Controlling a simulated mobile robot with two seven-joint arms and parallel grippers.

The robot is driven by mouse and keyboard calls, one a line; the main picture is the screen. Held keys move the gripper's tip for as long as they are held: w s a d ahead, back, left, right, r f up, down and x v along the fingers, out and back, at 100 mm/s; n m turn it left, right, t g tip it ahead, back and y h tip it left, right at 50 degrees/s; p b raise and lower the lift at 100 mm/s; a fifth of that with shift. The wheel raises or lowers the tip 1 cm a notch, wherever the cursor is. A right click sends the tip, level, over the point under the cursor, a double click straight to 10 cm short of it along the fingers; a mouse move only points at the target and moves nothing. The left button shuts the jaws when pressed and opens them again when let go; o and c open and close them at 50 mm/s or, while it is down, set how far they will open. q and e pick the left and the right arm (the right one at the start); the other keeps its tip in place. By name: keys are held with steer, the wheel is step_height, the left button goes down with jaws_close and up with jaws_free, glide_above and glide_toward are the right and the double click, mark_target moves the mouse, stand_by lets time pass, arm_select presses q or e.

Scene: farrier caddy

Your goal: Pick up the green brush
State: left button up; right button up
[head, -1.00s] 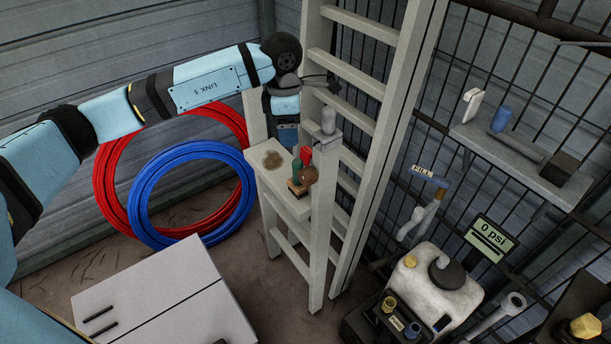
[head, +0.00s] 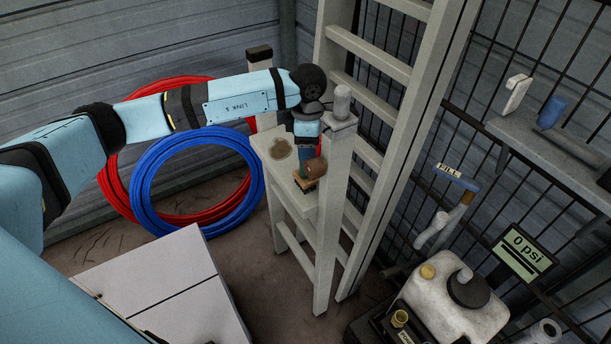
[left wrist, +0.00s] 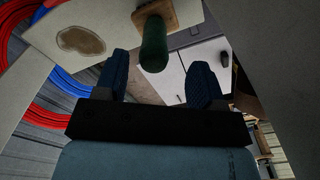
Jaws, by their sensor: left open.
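The green brush stands on the small shelf (head: 281,172) of the pale stand, with its wooden block (head: 303,187) down and its green handle up, partly hidden by my gripper. In the left wrist view its green handle (left wrist: 153,45) lies between the lines of my two blue fingers, near their tips, with the wooden block (left wrist: 172,12) beyond. My left gripper (head: 306,153) is open, pointing down over the brush; its spread fingers also show in the left wrist view (left wrist: 159,62). I cannot tell whether they touch the handle. My right gripper is not in view.
A grey cylinder (head: 342,101) tops the near post. A ladder (head: 405,130) stands behind. Red (head: 110,185) and blue hose coils (head: 140,190) hang left; a white cabinet (head: 150,275) is below.

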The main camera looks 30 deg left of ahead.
arm_select(q)
steer(key=f, duration=0.5)
steer(key=shift+w+a+f+p, duration=0.2)
steer(key=shift+a+f+p, duration=0.1)
steer(key=shift+f+p, duration=0.1)
jaws_close()
steer(key=shift+r, duration=0.15)
step_height(320, 180, up, 20)
steer(key=b, duration=0.1)
stand_by(0.4)
